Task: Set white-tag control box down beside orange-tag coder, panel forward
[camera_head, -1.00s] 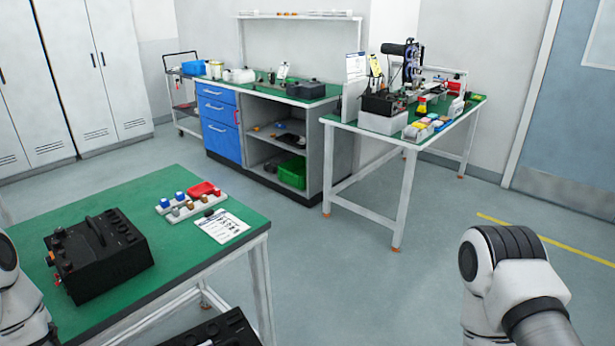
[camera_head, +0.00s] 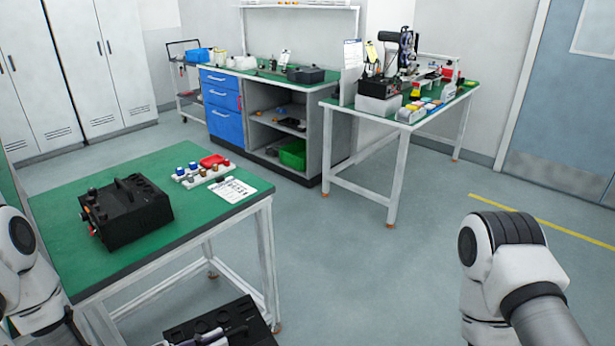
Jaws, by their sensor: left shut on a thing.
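A black control box (camera_head: 232,320) shows at the bottom edge, below the table top and in front of the green table. My left gripper (camera_head: 203,336) is shut on it; the grip is mostly cut off by the frame edge, and no white tag shows. Another black box (camera_head: 138,212), with knobs on its left side, sits upright on the green table (camera_head: 75,262). It is likely the coder, but no orange tag can be made out. The held box is apart from it, lower and to the right. My right arm shows at the right, but its gripper is out of frame.
A tray of coloured pieces (camera_head: 203,172) and a printed sheet (camera_head: 231,190) lie on the table's far right part. Bare green top lies in front of and behind the standing box. A crowded workbench (camera_head: 393,131) and a blue-drawer cabinet (camera_head: 223,102) stand behind.

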